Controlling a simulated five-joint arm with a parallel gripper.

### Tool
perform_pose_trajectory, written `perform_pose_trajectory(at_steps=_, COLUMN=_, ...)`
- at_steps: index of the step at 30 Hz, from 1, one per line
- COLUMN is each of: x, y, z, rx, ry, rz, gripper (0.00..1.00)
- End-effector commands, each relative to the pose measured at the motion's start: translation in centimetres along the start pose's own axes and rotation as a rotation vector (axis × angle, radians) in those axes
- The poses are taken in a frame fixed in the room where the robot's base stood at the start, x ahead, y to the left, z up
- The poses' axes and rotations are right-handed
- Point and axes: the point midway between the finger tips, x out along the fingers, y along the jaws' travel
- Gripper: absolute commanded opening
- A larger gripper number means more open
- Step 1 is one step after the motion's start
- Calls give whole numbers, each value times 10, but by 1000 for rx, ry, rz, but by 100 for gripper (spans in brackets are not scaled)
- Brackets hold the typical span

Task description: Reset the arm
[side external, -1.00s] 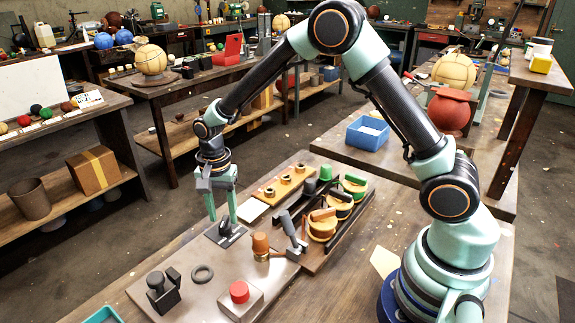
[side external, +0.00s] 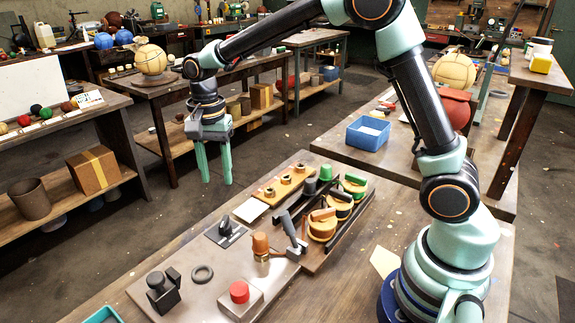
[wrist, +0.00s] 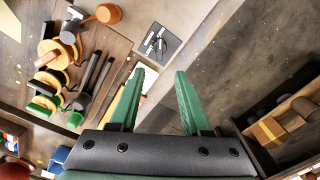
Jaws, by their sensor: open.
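My gripper (side external: 214,182) hangs fingers-down in the side external view, raised above and beyond the far left edge of the workbench (side external: 345,290). Its two green fingers are apart with nothing between them. In the wrist view the gripper (wrist: 160,74) is also open and empty. A black knob on a dark square plate (side external: 227,232) sits on the bench below and to the right of the fingers. It also shows past the fingertips in the wrist view (wrist: 157,44). My fingers touch nothing.
The bench holds a red button (side external: 240,292), an orange-capped piece (side external: 261,244), a hammer-like tool (side external: 291,230), several round orange and green pieces (side external: 322,225) and a wooden strip with rings (side external: 285,182). A blue bin (side external: 368,133) stands behind. Open floor lies left of the bench.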

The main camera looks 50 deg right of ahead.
Motion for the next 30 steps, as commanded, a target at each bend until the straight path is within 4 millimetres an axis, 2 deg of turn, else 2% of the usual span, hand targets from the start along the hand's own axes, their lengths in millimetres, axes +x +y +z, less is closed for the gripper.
perform_pose_trajectory(at_steps=4, x=-4, y=3, z=0, rx=-16, ry=3, rz=-9, gripper=48)
perform_pose_trajectory(at_steps=8, x=-23, y=16, z=-2, rx=-96, ry=20, rz=-46, gripper=48)
perform_pose_trajectory(at_steps=12, x=-51, y=42, z=-3, rx=-248, ry=61, rz=-108, gripper=48)
perform_pose_trajectory(at_steps=18, x=-80, y=84, z=0, rx=-481, ry=145, rz=-184, gripper=48)
perform_pose_trajectory(at_steps=24, x=-93, y=127, z=7, rx=-710, ry=253, rz=-237, gripper=48)
perform_pose_trajectory(at_steps=30, x=-93, y=161, z=14, rx=-912, ry=368, rz=-261, gripper=48)
